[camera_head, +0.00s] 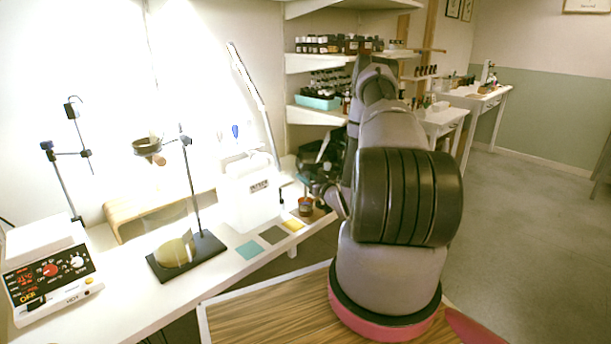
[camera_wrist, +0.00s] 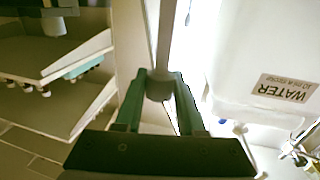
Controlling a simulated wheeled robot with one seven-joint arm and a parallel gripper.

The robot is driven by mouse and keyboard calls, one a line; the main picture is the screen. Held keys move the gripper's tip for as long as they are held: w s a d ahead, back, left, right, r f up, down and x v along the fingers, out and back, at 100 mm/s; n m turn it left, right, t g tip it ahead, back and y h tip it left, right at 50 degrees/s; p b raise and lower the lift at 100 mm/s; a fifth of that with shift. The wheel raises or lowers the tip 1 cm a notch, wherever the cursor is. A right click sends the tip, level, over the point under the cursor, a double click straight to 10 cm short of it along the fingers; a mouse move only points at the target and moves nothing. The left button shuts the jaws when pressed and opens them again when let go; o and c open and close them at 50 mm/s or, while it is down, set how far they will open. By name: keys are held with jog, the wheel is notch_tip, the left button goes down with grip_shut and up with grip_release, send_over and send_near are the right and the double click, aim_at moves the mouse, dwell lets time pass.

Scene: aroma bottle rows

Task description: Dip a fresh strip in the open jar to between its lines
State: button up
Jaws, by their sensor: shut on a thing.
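In the head view my arm hides most of the gripper, and the strip cannot be made out. A small brown jar (camera_head: 306,206) stands on the bench just below and left of the gripper. Whether the strip's end is inside the jar, and the strip's lines, cannot be seen.
A white water container (camera_head: 252,195) stands close left of the jar and also shows in the wrist view (camera_wrist: 270,60). Coloured squares, one teal (camera_head: 248,250), lie in front. A black stand (camera_head: 187,256) and a control box (camera_head: 50,275) are further left. Bottle shelves (camera_head: 315,62) are behind.

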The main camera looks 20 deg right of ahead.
jog(key=shift+f, duration=1.75)
dwell(2.2)
dwell(0.7)
jog(key=shift+r, duration=3.1)
